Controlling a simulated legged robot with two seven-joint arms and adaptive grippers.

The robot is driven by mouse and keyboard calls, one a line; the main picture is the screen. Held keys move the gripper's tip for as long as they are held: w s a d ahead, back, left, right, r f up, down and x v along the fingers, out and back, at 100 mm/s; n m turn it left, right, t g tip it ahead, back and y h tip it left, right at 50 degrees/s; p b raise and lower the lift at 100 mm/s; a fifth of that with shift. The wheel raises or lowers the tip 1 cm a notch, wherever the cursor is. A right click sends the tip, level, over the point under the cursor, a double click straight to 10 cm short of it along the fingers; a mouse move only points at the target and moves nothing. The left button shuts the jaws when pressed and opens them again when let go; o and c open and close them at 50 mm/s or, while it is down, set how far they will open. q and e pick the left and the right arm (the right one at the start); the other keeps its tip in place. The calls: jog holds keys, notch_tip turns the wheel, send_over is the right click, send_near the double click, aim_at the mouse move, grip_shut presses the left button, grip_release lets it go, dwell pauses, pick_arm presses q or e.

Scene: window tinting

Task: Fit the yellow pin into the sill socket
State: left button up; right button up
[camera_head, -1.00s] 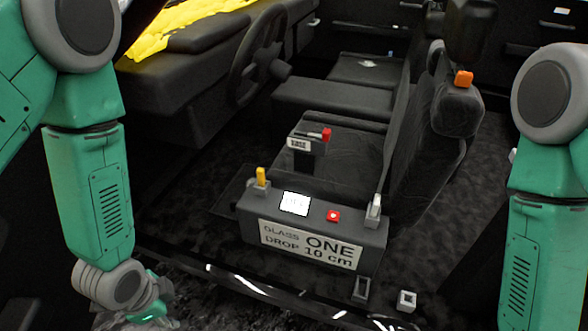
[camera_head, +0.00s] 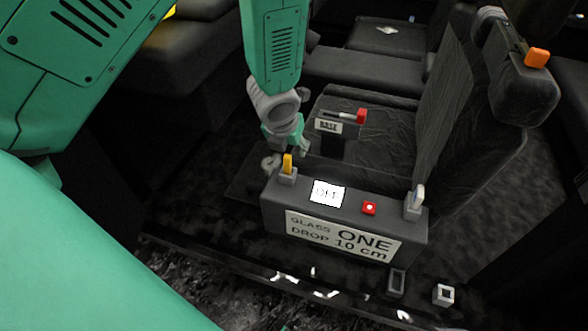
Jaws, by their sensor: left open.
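The yellow pin (camera_head: 287,162) stands upright in a grey holder (camera_head: 287,177) at the left end of the dark control box. My left gripper (camera_head: 285,154) is open, right at the pin, with its fingers pointing down. I cannot tell whether the fingers touch the pin or are just behind it. Two square sockets are low on the right: a dark one (camera_head: 397,282) below the box's corner and a light grey one (camera_head: 443,295) beside it. I cannot tell which is the sill socket. My right gripper is out of view.
The control box (camera_head: 270,212) carries a white display (camera_head: 327,194), a red button (camera_head: 369,208) and a pale pin (camera_head: 418,196) in a holder. Behind it are a red-handled lever (camera_head: 358,116) and a seat (camera_head: 445,125). The sill (camera_head: 215,265) runs along the front.

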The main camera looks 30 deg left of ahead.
aim_at(286, 156)
pick_arm(q)
jog(key=f, duration=0.1)
jog(key=a+f, duration=0.1)
jog(key=w+f, duration=0.1)
jog(key=shift+w+a+f+b, duration=0.1)
jog(key=shift+a+f+b, duration=0.15)
jog(key=shift+a+b, duration=0.05)
jog(key=shift+a+f, duration=0.25)
jog(key=shift+f, duration=0.05)
jog(key=x, duration=0.1)
jog(key=b+x, duration=0.2)
jog(key=shift+f, duration=0.4)
jog(key=shift+w+d+f, duration=0.1)
jog(key=shift+d+f, duration=0.1)
jog(key=shift+f, duration=0.1)
jog(key=shift+d, duration=0.15)
jog(key=shift+a+f, duration=0.1)
jog(key=shift+a, duration=0.25)
grip_shut()
jog(key=shift+a, duration=0.1)
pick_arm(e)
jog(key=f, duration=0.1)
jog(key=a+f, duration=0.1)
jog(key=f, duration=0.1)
